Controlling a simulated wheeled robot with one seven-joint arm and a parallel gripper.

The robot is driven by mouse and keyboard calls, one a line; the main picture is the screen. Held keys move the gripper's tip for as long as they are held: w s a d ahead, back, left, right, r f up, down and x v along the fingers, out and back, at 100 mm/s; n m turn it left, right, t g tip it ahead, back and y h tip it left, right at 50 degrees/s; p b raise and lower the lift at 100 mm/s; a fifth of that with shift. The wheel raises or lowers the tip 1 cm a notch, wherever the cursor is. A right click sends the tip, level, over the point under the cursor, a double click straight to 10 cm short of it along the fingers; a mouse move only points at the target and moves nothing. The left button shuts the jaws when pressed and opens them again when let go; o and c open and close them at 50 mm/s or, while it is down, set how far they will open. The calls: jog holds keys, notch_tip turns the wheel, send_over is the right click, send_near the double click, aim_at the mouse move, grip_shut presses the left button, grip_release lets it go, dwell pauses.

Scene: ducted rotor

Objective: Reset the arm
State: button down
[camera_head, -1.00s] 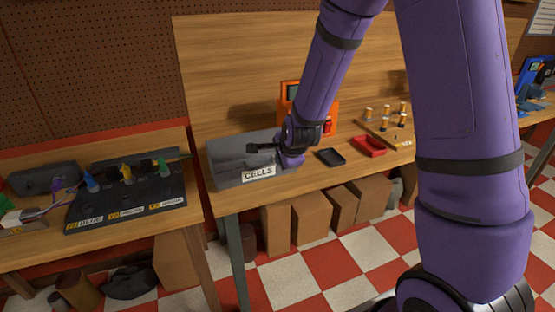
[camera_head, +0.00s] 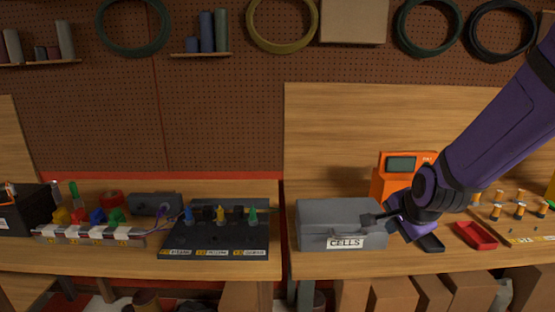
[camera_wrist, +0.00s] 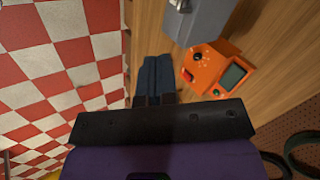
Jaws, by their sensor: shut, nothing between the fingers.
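The grey box (camera_wrist: 198,15) shows ahead of the fingers there. I cannot tell whether the gripper touches the box.
An orange meter (camera_head: 392,172) stands behind my wrist. A red tray (camera_head: 476,236) and a wooden board with small posts (camera_head: 519,222) lie to the right. A black panel with coloured plugs (camera_head: 213,236) sits on the left bench. Shelves and coils hang above.

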jog(key=s+d+r+n, duration=0.1)
jog(key=s+r+n, duration=0.5)
jog(key=s, duration=0.5)
jog(key=s+d+r+n+g, duration=0.1)
jog(key=s+d+r+n, duration=0.1)
jog(key=s+r+n, duration=0.5)
jog(key=s+r, duration=0.3)
jog(key=s, duration=0.1)
jog(key=shift+r+n+g, duration=0.2)
jog(key=shift+n+g, duration=0.1)
jog(key=shift+d, duration=0.1)
